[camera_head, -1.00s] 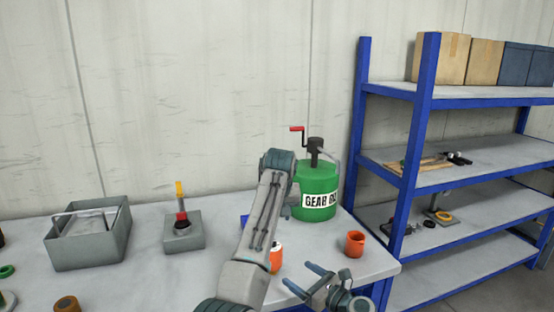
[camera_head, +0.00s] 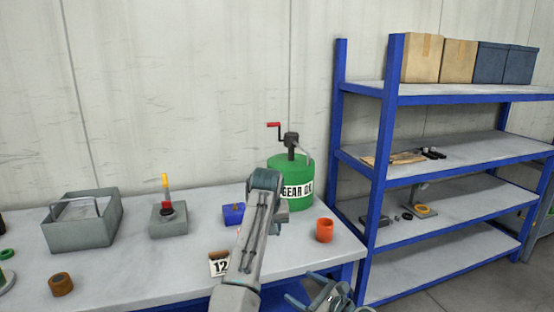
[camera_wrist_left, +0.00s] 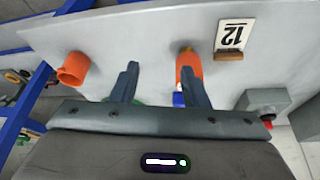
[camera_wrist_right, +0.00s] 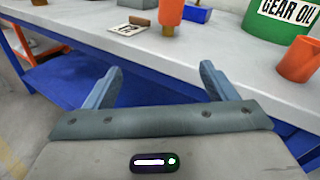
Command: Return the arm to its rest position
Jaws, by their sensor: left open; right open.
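My right gripper (camera_head: 305,292) is at the bottom of the head view, in front of the table's edge. Its fingers are spread and empty in the right wrist view (camera_wrist_right: 160,68). An arm link of mine rises over the table in the head view and hides what lies behind it. My left gripper is largely hidden there; in the left wrist view (camera_wrist_left: 160,70) its fingers are apart with nothing gripped. An orange bottle (camera_wrist_left: 188,62) shows beyond one finger; it also shows in the right wrist view (camera_wrist_right: 171,12).
A blue shelf (camera_head: 388,140) stands right.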

